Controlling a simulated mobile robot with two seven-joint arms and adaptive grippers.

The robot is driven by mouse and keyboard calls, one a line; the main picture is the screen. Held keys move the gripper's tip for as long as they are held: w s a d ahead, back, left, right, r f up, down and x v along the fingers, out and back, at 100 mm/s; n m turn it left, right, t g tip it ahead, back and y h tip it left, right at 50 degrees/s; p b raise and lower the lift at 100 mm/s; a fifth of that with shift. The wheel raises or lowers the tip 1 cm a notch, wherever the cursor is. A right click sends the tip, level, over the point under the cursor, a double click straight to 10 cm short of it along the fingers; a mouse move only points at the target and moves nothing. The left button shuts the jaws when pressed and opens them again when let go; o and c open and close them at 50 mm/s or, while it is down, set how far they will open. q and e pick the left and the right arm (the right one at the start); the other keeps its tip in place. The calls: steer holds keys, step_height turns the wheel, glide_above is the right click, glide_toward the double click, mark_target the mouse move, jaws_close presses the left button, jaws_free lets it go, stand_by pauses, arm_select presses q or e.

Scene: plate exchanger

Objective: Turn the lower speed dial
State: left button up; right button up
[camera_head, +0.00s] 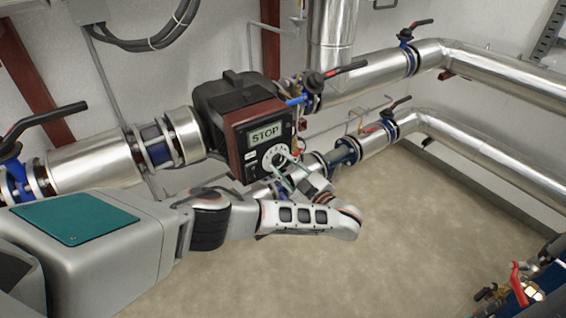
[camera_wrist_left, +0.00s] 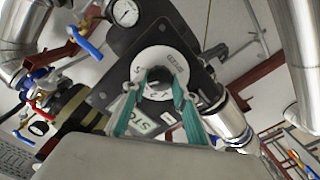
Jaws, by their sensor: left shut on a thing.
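A dark red and black pump unit (camera_head: 238,112) sits on the upper silver pipe, and its display (camera_head: 264,135) reads STOP. A white numbered speed dial (camera_head: 275,153) is on its front face below the display. The dial's white ring (camera_wrist_left: 161,59) also shows in the left wrist view. My left gripper (camera_head: 285,168) reaches the dial from the lower right. In the left wrist view its two teal fingers (camera_wrist_left: 158,88) close on the dark centre knob of the dial. My right gripper is in neither view.
Valve levers (camera_head: 338,71) stick out along the upper pipe. A lower silver pipe (camera_head: 425,122) runs to the right, and my arm hides part of its left stretch. A red-handled valve (camera_head: 517,285) is at bottom right. The floor (camera_head: 410,230) is clear.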

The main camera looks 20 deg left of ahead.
arm_select(q)
steer(key=n, duration=0.5)
stand_by(0.5)
steer(key=o, duration=1.1)
steer(key=v, duration=0.7)
steer(key=shift+s+d, duration=0.15)
steer(key=shift+d, duration=0.1)
steer(key=shift+f, duration=0.1)
